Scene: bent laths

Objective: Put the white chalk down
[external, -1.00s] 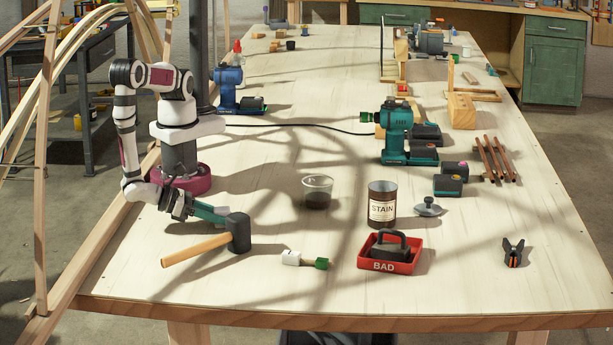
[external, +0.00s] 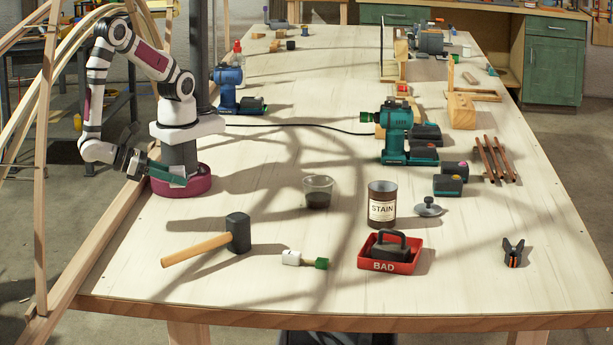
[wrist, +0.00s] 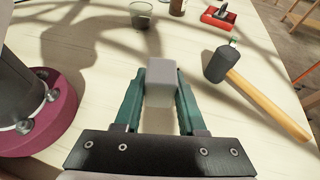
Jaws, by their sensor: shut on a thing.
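The white chalk shows in the wrist view as a pale, blocky piece (wrist: 161,76) between my green fingertips. My gripper (wrist: 160,100) is shut on it and holds it above the table. In the external view my gripper (external: 172,174) is raised at the left, in front of my base, with its fingers pointing right. The chalk is too small there to make out clearly.
A mallet (external: 238,233) lies right of my gripper, near a white-and-green item (external: 305,259). A cup (external: 318,192), a stain tin (external: 382,204) and a red BAD tray (external: 416,257) stand farther right. The wooden tabletop (external: 270,215) has bare room between them.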

